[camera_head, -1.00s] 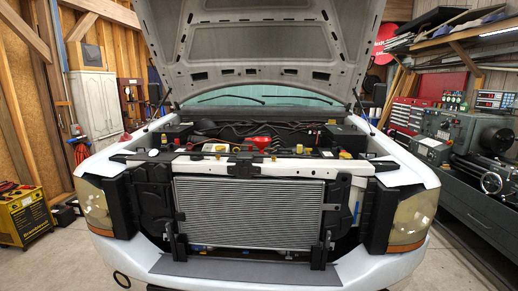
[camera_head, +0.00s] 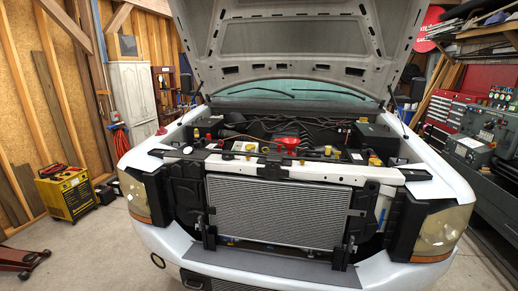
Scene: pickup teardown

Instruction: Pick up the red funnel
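The red funnel (camera_head: 290,142) stands in the open engine bay of the white pickup, behind the white front crossmember and a little right of the bay's middle. It looks upright, with its wide mouth on top; its lower end is hidden among the engine parts. Neither of my grippers shows in the head view.
The pickup's radiator (camera_head: 277,216) and front bumper (camera_head: 160,243) stand between me and the engine bay. The raised hood (camera_head: 295,40) hangs over the bay. A yellow machine (camera_head: 66,193) and a red floor jack (camera_head: 22,260) are on the floor at left.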

